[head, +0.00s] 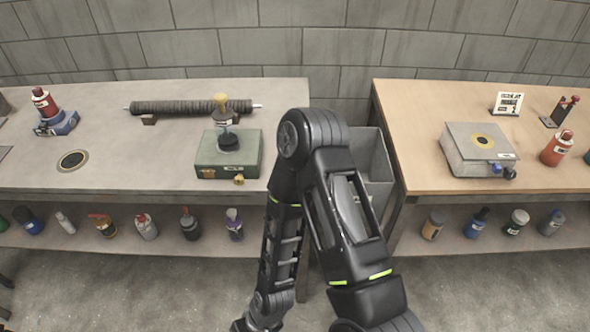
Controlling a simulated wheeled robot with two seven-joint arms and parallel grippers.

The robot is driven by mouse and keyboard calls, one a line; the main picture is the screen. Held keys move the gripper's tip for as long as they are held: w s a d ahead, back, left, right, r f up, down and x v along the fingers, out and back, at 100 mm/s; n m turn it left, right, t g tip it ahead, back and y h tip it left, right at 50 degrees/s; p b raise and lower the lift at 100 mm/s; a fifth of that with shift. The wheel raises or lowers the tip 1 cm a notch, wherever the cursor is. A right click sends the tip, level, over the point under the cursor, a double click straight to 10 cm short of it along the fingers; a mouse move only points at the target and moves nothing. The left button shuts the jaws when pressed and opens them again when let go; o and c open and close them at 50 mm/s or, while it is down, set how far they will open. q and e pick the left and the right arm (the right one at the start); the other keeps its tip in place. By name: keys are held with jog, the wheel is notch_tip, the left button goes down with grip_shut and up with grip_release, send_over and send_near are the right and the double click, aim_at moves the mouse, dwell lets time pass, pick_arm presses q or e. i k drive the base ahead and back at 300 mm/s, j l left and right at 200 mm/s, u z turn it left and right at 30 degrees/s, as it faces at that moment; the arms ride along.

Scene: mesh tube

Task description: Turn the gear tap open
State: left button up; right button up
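A green box (228,155) stands on the left table with a small brass tap-like fitting (239,180) low on its front. A dark post with a yellow top (221,100) rises from the box. On the right table, a grey box (479,150) with a round dark-yellow spot on top has a small blue and dark tap-like fitting (502,171) at its front right. I cannot tell which fitting is the gear tap, or whether either is open. One of my arms is folded in the middle foreground, its elbow high and forearm pointing down. Neither gripper's fingers show.
A dark ribbed roller (190,107) lies behind the green box. A red bottle on a blue stand (45,110) is at left; a red bottle (556,148) is at right. A grey bin (372,160) stands between the tables, partly behind my arm. Several bottles line the lower shelves.

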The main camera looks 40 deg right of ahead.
aim_at(238, 181)
jog(key=k+l, duration=0.1)
jog(key=l, duration=0.35)
jog(key=k+l, duration=0.15)
jog(key=l, duration=0.35)
jog(key=k+l, duration=0.1)
jog(key=l, duration=0.35)
